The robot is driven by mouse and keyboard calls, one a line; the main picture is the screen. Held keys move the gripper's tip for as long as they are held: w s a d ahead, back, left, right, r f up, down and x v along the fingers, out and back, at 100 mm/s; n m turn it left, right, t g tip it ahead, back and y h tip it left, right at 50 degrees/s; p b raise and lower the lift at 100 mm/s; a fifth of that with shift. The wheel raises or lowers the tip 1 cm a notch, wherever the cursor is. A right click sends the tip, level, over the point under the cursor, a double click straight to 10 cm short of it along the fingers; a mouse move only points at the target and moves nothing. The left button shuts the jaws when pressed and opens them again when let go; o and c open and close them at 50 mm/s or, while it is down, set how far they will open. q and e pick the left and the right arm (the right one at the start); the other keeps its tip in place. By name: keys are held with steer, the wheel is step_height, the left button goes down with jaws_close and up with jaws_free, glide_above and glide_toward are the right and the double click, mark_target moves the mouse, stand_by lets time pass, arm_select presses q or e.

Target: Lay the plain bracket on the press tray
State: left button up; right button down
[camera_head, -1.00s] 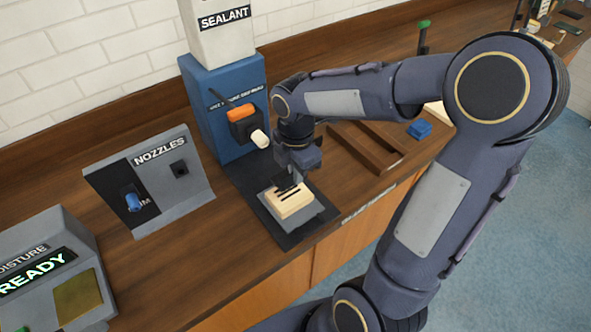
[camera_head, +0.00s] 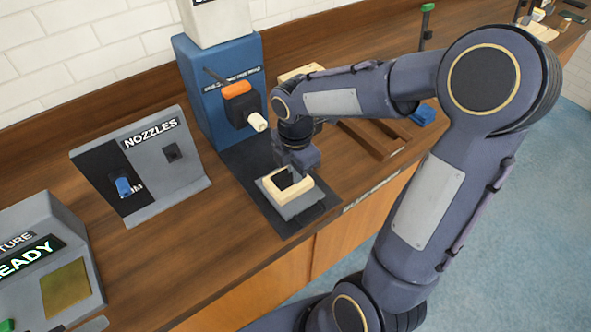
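A pale wooden piece, which looks like the plain bracket (camera_head: 299,191), is at the grey press tray (camera_head: 305,205) in front of the blue sealant press. My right gripper (camera_head: 287,178) points down at the bracket from above and overlaps it in the picture. Its dark fingers blend with the bracket's dark middle, so I cannot tell whether they grip it. I also cannot tell whether the bracket rests fully on the tray. My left gripper is not in view.
The blue press (camera_head: 218,95) stands behind the tray, with a white nozzle (camera_head: 258,122) jutting above it. A nozzle stand (camera_head: 145,165) and a grey READY box (camera_head: 45,260) are to the left. A brown wooden frame (camera_head: 372,140) lies behind my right arm.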

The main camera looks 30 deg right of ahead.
steer(key=shift+f, duration=0.25)
stand_by(0.7)
stand_by(0.3)
steer(key=c, duration=1.5)
jaws_free()
steer(key=shift+c, duration=0.2)
steer(key=shift+r, duration=0.1)
step_height(320, 180, up, 8)
steer(key=shift+f, duration=0.2)
steer(key=shift+s, duration=0.1)
steer(key=s+a+m+t+y, duration=0.2)
steer(key=s+m, duration=0.5)
steer(key=m, duration=0.3)
steer(key=s+a+m+t+y, duration=0.1)
steer(key=s+a+m+t, duration=0.2)
steer(key=s+m, duration=0.4)
steer(key=m, duration=0.3)
steer(key=shift+s+f+m+t+y, duration=0.25)
steer(key=shift+s+m+t+y, duration=0.05)
steer(key=shift+y, duration=0.1)
